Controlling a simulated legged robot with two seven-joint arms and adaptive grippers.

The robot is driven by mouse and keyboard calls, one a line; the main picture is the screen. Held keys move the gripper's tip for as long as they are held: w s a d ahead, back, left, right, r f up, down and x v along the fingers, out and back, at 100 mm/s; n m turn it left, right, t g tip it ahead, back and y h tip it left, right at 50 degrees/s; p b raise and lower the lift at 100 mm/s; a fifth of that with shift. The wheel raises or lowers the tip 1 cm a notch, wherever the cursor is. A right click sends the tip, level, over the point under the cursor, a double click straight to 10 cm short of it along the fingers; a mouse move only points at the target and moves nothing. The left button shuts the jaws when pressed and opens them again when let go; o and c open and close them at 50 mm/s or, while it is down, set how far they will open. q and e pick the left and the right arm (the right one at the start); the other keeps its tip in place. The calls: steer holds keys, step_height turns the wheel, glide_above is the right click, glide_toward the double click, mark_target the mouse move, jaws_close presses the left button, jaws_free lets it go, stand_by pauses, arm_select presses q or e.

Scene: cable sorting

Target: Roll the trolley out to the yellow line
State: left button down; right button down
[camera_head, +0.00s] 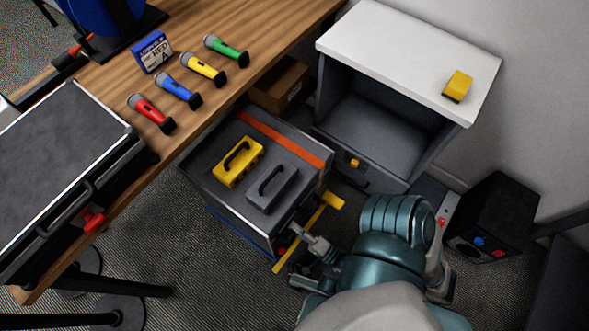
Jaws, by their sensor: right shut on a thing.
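The trolley (205,160) is a low dark grey box standing on the carpet beside the wooden table, with an orange stripe (285,140) across its top. A yellow block with a handle (238,162) and a grey one (271,187) sit on it. The yellow line (288,256) lies on the floor along the trolley's near right side, partly covered by my right gripper. My right gripper (297,232) is shut at the trolley's near right edge; the exact part it grips is too small to tell. My left gripper is out of view.
Several coloured microphones (178,90) and a blue box (152,50) lie on the wooden table (262,62). A white-topped open cabinet (400,45) stands behind the trolley, and a black box (497,212) stands right. Carpet (215,270) is free in front.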

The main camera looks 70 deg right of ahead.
steer(key=shift+s+f, duration=0.15)
steer(key=shift+f, duration=0.15)
steer(key=c, duration=1.1)
jaws_free()
steer(key=shift+r, duration=0.15)
steer(key=v, duration=1.2)
